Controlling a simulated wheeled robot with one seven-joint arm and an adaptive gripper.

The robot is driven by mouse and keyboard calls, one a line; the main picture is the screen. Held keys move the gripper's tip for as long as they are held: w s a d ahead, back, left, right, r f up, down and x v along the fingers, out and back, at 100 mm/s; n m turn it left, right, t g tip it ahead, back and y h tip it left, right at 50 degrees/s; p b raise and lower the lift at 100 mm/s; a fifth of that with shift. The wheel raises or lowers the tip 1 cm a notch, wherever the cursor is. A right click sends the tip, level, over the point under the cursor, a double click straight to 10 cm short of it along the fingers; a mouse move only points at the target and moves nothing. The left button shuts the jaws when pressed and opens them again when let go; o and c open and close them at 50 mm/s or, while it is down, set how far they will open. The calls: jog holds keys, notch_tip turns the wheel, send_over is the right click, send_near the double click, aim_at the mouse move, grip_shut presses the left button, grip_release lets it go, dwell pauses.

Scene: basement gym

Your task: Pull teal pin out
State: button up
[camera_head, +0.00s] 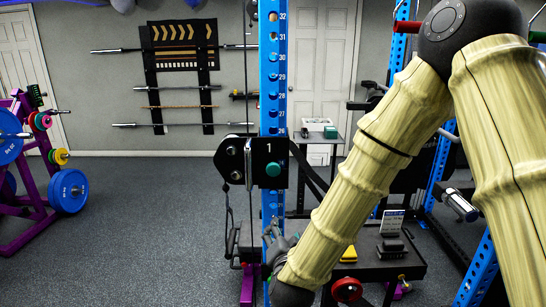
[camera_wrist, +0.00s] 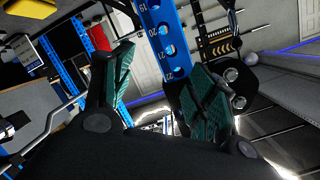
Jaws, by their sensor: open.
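The teal pin (camera_head: 273,169) shows as a small round knob on the face of a black carriage (camera_head: 249,160) marked 1. The carriage sits on a blue upright (camera_head: 271,80) with numbered holes. My gripper (camera_head: 271,232) is below the carriage, beside the upright, partly hidden by my arm. In the wrist view my gripper (camera_wrist: 162,62) is open and empty, its two green-padded fingers spread, with the blue upright (camera_wrist: 163,40) beyond the gap. The carriage (camera_wrist: 243,78) shows behind the right finger there. I cannot make out the pin in that view.
A purple rack with weight plates (camera_head: 68,190) stands at left. Bars hang on the back wall (camera_head: 180,88). A low black stand (camera_head: 385,268) with a red-rimmed plate (camera_head: 347,290) is at lower right. The floor (camera_head: 150,230) at left is clear.

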aim_at(273, 171)
notch_tip(273, 171, up, 14)
jog(key=w+a+m+t+p, duration=0.1)
jog(key=a+m+t+p, duration=0.1)
jog(key=a+t, duration=0.1)
jog(key=shift+h, duration=0.4)
jog(key=w+p, duration=0.1)
jog(key=w, duration=0.2)
jog(key=w+p, duration=0.1)
jog(key=w, duration=0.2)
jog(key=w+p, duration=0.2)
jog(key=w, duration=0.1)
jog(key=shift+w+d, duration=0.25)
jog(key=shift+w, duration=0.05)
jog(key=shift+w+f, duration=0.15)
jog(key=shift+w, duration=0.45)
